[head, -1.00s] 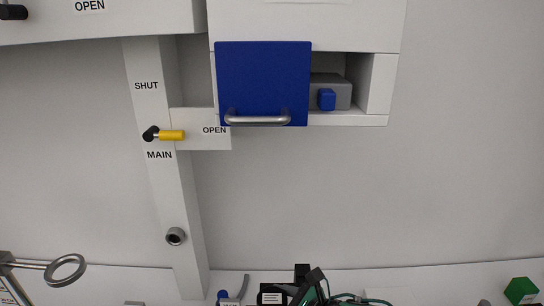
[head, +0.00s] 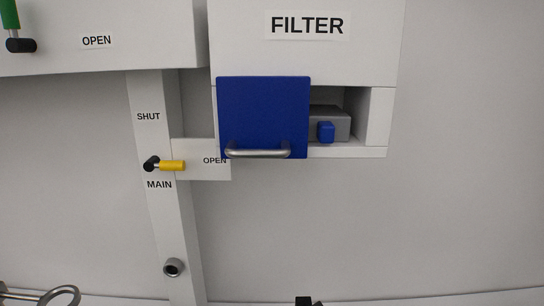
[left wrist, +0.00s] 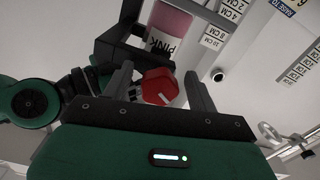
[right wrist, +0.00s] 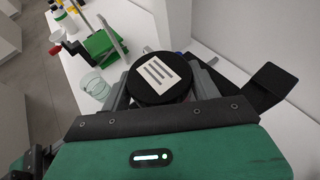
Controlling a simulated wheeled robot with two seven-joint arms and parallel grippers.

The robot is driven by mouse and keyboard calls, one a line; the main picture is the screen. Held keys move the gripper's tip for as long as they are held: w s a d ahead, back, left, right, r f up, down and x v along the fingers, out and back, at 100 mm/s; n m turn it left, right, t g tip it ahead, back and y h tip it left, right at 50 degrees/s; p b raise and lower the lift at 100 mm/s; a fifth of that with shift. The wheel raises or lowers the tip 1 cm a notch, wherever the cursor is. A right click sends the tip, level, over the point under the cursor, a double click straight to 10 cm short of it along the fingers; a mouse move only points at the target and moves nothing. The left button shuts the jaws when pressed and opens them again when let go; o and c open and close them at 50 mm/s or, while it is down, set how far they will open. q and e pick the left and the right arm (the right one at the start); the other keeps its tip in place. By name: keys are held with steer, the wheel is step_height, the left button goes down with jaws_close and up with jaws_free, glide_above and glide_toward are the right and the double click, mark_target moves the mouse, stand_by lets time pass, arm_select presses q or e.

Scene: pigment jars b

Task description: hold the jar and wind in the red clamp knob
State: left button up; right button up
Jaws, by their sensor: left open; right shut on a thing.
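In the left wrist view a pink jar (left wrist: 168,28) with a white PINK label is partly hidden by a dark frame-like part (left wrist: 118,42). The red clamp knob (left wrist: 158,86) is just below the jar there. My left gripper (left wrist: 158,82) is open, its two fingers on either side of the knob; I cannot tell whether they touch it. In the right wrist view my right gripper (right wrist: 160,82) is shut on a round black-topped thing, seemingly the jar (right wrist: 160,72), with a white lined label on top. The head view shows neither jar nor knob.
The head view shows a blue sliding door (head: 262,112) under FILTER and a yellow-handled valve (head: 170,165).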

arm_select(q)
steer(key=s, duration=1.1)
steer(key=shift+s, duration=0.4)
steer(key=w, duration=1.2)
steer(key=shift+w, duration=0.15)
jaws_close()
